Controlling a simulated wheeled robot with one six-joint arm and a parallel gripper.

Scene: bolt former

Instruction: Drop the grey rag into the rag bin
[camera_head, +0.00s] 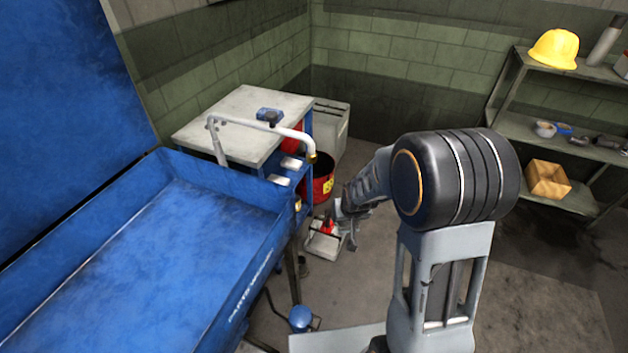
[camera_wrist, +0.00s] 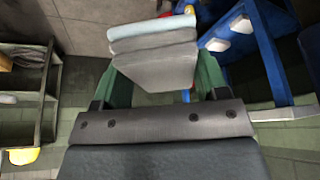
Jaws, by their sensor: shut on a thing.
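My gripper (camera_wrist: 160,72) is shut on the grey rag (camera_wrist: 155,62), a folded, layered bundle with a paler bluish edge, held between the two green fingers in the wrist view. In the head view my gripper (camera_head: 347,222) is low, right of the blue cart, and the rag cannot be told apart there. The rag bin (camera_head: 321,178), red and dark with a yellow label, stands beyond my gripper and slightly left, beside the cart. Its dark opening faces up, and it is partly hidden by the cart. The rag is apart from the bin.
A blue parts washer (camera_head: 150,270) with a bent pale spout (camera_head: 262,129) fills the left. A blue cart with a grey top (camera_head: 240,120) stands behind it. A grey cabinet (camera_head: 332,125) is in the corner. Shelves (camera_head: 520,125) stand at right. The floor between is mostly clear.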

